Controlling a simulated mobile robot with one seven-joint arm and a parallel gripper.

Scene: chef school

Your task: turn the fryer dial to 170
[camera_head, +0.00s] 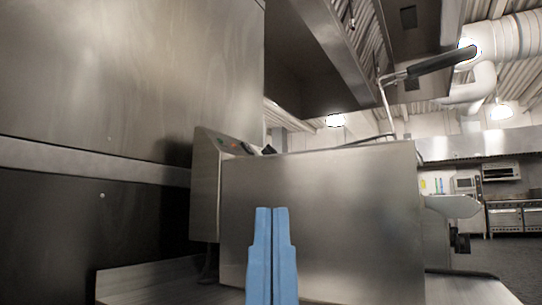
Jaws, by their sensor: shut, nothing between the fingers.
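The fryer (335,215) is a stainless steel box standing on a metal counter, seen from its side. Its control housing (206,190) rises at its left end, with a sloped top panel carrying small green and red marks. A black dial (268,150) shows just above the fryer's top edge beside that panel; its markings cannot be read from here. My gripper (272,210) has two blue fingers, shut together and empty, pointing up in front of the fryer's side wall. The fingertips appear lower in the picture than the dial; whether they touch the fryer cannot be told.
A basket handle (440,62) with a black grip sticks up at the fryer's upper right. A steel wall panel (120,90) fills the left. A hood (330,50) hangs overhead. A metal tap-like fitting (453,206) juts from the fryer's right. Ovens (514,217) stand far right beyond open floor.

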